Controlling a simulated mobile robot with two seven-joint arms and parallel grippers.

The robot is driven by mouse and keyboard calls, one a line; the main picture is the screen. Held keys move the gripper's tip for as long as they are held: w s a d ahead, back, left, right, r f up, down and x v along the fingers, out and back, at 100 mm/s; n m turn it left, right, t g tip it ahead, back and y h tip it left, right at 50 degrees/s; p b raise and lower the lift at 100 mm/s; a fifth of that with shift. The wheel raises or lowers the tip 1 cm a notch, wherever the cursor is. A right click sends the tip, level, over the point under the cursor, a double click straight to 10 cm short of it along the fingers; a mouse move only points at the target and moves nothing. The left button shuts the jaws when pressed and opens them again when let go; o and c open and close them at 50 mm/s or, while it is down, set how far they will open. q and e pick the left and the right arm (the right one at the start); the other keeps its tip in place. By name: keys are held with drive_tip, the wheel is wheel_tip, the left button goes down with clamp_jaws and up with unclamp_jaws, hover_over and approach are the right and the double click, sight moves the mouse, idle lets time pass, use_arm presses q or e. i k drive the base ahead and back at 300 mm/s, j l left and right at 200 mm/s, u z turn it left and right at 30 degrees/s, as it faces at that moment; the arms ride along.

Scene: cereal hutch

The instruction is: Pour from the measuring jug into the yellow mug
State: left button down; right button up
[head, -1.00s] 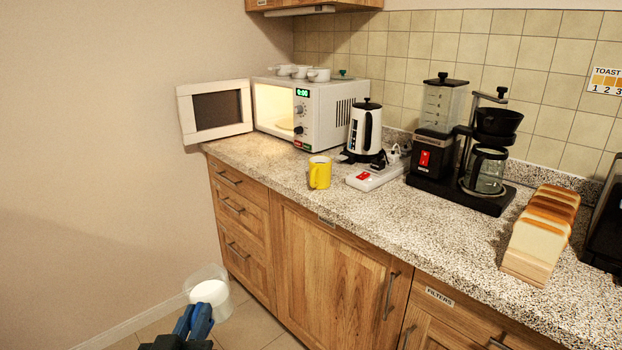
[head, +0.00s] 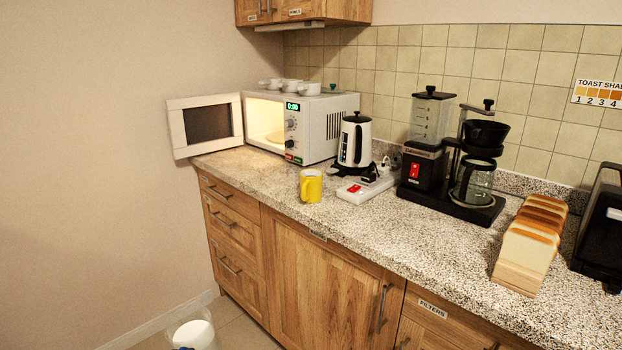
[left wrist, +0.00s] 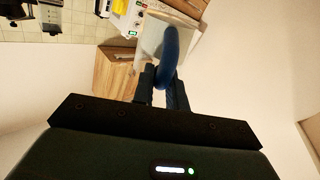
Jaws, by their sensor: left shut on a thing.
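The yellow mug (head: 311,187) stands upright on the granite counter, near its front edge and in front of the kettle. The clear measuring jug (head: 193,329), with white contents, is at the bottom edge of the head view, in front of the drawers and away from the mug. In the left wrist view the jug (left wrist: 152,36) shows behind its blue handle (left wrist: 170,50). My left gripper (left wrist: 166,88) is shut on that handle. In the head view the gripper is almost wholly cut off. My right gripper is not in view.
The microwave (head: 325,125) stands at the left with its door (head: 207,126) open and cups on top. The kettle (head: 354,142), a power strip (head: 364,188), a coffee maker (head: 457,155) and sliced bread (head: 531,245) line the counter. The counter left of the mug is clear.

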sight(310, 180)
drive_tip(key=z, duration=0.5)
drive_tip(key=j+z, duration=0.2)
drive_tip(key=z, duration=0.15)
drive_tip(key=j+z, duration=0.2)
drive_tip(key=z, duration=0.15)
drive_tip(key=j+z, duration=0.4)
drive_tip(key=j, duration=0.15)
drive_tip(key=j+z, duration=0.15)
drive_tip(key=j, duration=0.4)
drive_tip(key=k+j+z, duration=0.2)
drive_tip(key=j, duration=0.35)
drive_tip(key=k+j, duration=0.1)
drive_tip(key=j, duration=0.4)
drive_tip(key=k+j, duration=0.1)
drive_tip(key=j, duration=0.4)
drive_tip(key=i, duration=0.15)
